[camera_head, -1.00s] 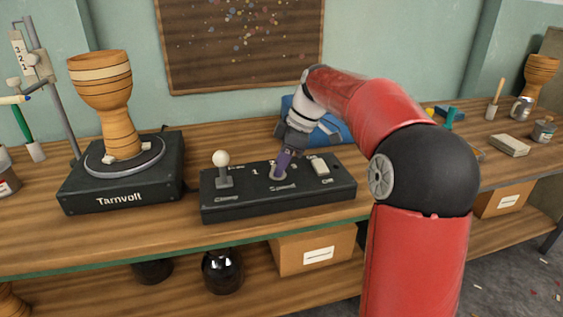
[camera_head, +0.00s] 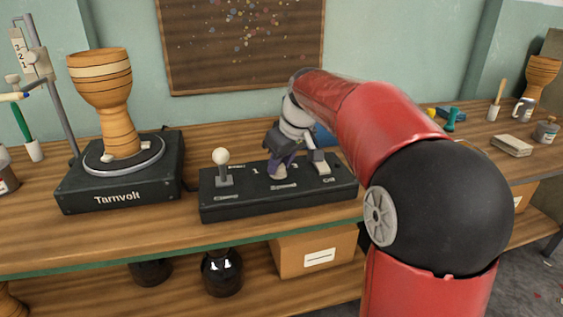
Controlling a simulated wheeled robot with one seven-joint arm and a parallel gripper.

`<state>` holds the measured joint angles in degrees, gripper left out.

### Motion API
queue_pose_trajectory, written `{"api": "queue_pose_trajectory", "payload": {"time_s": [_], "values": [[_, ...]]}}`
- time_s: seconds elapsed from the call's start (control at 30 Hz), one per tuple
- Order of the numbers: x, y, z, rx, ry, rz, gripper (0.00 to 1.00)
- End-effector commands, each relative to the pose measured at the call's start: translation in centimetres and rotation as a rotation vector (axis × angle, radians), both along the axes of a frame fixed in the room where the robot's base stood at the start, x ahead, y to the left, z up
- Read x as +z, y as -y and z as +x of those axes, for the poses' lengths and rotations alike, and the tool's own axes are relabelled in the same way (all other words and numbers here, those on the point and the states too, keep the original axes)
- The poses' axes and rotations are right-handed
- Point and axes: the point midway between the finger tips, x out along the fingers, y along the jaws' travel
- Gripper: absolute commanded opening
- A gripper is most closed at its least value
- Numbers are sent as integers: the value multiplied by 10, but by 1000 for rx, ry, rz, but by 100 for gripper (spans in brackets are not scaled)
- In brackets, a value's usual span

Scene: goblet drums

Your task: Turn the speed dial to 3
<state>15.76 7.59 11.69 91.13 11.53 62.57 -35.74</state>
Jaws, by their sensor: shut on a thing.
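The black control box (camera_head: 230,203) lies on the bench, with a clamp lever at its left, the speed dial in the middle and a switch at its right. The speed dial (camera_head: 279,173) is a small pale knob above the word "Speed", mostly covered by my gripper. A "1" shows left of the dial and a "3" to its upper right. My gripper (camera_head: 280,164) comes down from above and is shut on the dial. I cannot tell exactly which number the dial points at.
The white-knobbed lever (camera_head: 222,166) stands close to the left of my gripper. The switch (camera_head: 322,169) is close on the right, partly covered. A turntable unit marked Tarnvolt (camera_head: 120,190) carries a wooden goblet drum (camera_head: 105,90) further left. Bench in front of the box is clear.

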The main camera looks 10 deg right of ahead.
Motion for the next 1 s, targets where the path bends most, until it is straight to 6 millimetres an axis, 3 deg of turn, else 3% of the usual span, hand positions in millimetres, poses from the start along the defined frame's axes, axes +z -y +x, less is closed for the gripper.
{"api": "queue_pose_trajectory", "payload": {"time_s": [0.4,0.97,1.0], "values": [[0,-2,-1,-204,-1,0,7],[0,-2,-1,-238,-1,0,7],[0,-2,-1,-238,-1,0,31]]}}
